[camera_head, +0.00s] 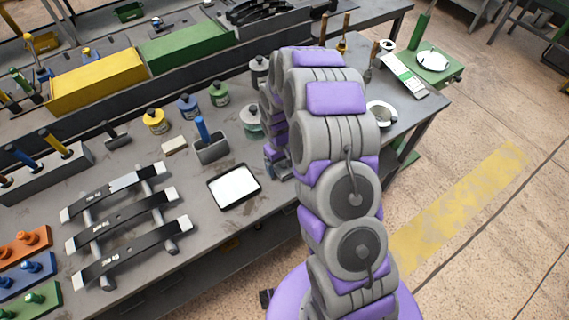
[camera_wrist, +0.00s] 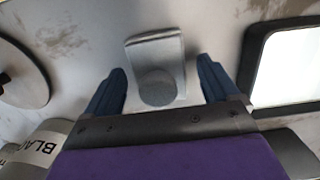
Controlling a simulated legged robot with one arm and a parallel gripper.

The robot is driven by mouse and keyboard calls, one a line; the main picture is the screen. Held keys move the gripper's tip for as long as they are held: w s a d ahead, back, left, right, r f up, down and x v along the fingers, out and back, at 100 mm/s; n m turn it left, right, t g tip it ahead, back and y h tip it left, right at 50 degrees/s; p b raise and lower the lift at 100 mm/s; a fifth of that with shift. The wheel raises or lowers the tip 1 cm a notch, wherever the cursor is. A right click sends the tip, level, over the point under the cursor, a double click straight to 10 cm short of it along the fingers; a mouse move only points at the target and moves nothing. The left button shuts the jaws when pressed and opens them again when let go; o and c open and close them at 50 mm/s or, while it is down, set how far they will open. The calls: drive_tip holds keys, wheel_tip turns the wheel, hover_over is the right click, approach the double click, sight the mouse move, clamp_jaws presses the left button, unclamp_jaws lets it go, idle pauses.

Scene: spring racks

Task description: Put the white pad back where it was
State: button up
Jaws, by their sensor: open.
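A white pad (camera_head: 234,187) lies in a black-rimmed tray on the grey bench, left of my arm in the head view. The white surface (camera_wrist: 290,68) and the tray's black rim (camera_wrist: 248,70) show at the right of the wrist view. My gripper (camera_wrist: 160,90) is open, its two dark blue fingers spread. Between and beyond them is a light grey block (camera_wrist: 155,50) with a round grey knob; I see no grip on it. In the head view my arm hides this block and most of my gripper.
A round dish (camera_wrist: 20,80) lies left of my gripper in the wrist view, beside a can labelled BLA (camera_wrist: 40,150). In the head view, paint pots (camera_head: 187,106), a holder with a blue handle (camera_head: 211,150) and leaf springs on a rack (camera_head: 125,215) stand left of my arm.

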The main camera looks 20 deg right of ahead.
drive_tip(key=r, duration=0.3)
drive_tip(key=r+p, duration=0.1)
drive_tip(key=r, duration=0.3)
drive_tip(key=w+r, duration=0.1)
drive_tip(key=r, duration=0.2)
drive_tip(key=shift+d+r, duration=0.2)
drive_tip(key=shift+d, duration=0.15)
drive_tip(key=shift+a+r, duration=0.1)
drive_tip(key=shift+r, duration=0.3)
drive_tip(key=shift+s+a+r, duration=0.1)
drive_tip(key=shift+a+r, duration=0.15)
drive_tip(key=shift+a, duration=0.15)
wheel_tip(320, 180, up, 5)
hover_over(281, 172)
drive_tip(key=s+d+r+m, duration=0.1)
drive_tip(key=s+r, duration=0.7)
drive_tip(key=s, duration=0.2)
drive_tip(key=s+r+m, duration=0.1)
drive_tip(key=s+r, duration=0.2)
drive_tip(key=s, duration=0.8)
drive_tip(key=s+r+m, duration=0.1)
drive_tip(key=s+r, duration=0.2)
drive_tip(key=s, duration=0.8)
drive_tip(key=shift+s+d+m+g, duration=0.15)
drive_tip(key=shift+d+m+g, duration=0.15)
drive_tip(key=shift+g, duration=0.1)
drive_tip(key=shift+a, duration=0.1)
